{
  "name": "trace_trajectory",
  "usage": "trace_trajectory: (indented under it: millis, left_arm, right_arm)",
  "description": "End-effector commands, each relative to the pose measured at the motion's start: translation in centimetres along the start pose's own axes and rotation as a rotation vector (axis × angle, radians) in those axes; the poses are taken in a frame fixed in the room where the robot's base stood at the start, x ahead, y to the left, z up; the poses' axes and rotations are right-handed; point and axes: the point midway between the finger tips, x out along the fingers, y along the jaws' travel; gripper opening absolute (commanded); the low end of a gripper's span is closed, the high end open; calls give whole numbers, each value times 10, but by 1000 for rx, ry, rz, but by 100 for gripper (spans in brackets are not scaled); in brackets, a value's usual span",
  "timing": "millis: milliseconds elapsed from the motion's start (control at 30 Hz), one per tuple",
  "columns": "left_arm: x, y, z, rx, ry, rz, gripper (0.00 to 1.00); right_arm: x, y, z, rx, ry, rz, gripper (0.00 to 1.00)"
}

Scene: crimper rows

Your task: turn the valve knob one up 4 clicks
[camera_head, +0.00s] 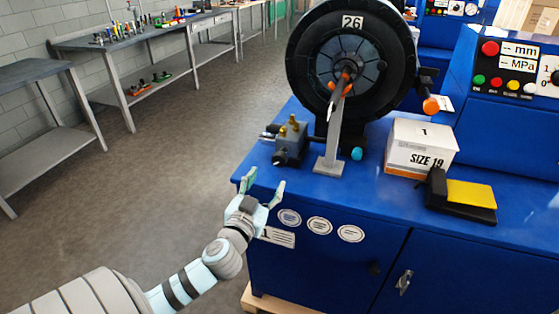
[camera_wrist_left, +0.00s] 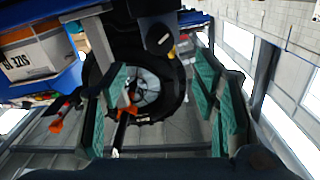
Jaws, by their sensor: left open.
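The valve (camera_head: 290,138) is a small grey block with brass fittings on top, at the left front of the blue bench top. Its black knob (camera_head: 281,159) faces the front edge. In the left wrist view, which is upside down, a black knob (camera_wrist_left: 160,40) shows at the upper middle, between the lines of the fingers. My left gripper (camera_head: 264,184) is open and empty, in front of the bench edge, just below and to the left of the knob. It appears apart from the knob. Its green finger pads flank the left wrist view (camera_wrist_left: 160,110). My right gripper is not in view.
A large black crimper head (camera_head: 306,80) marked 26 stands behind the valve, with a grey upright (camera_head: 333,140) beside it. A SIZE 19 box (camera_head: 420,150) and a black-and-yellow item (camera_head: 470,196) sit to the right. Open floor (camera_head: 170,180) lies left of the blue bench (camera_head: 330,268).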

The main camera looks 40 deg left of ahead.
Motion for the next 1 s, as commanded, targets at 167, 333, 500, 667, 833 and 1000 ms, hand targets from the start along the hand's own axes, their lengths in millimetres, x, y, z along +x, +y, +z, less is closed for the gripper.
trace_trajectory:
  millis: [167,333,500,667,833,1000]
  left_arm:
    - [53,-1,-1,-3,0,-3,55]
    - [92,0,0,-2,-2,-2,55]
    - [110,0,1,-2,-3,0,55]
    - [113,1,1,-1,-4,1,55]
    - [112,1,1,-1,-4,1,46]
    - [112,0,1,0,-3,1,19]
  right_arm:
    - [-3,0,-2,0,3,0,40]
    - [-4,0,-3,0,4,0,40]
    - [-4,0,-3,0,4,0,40]
    - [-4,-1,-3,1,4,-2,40]
    - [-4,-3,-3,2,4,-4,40]
    - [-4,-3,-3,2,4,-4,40]
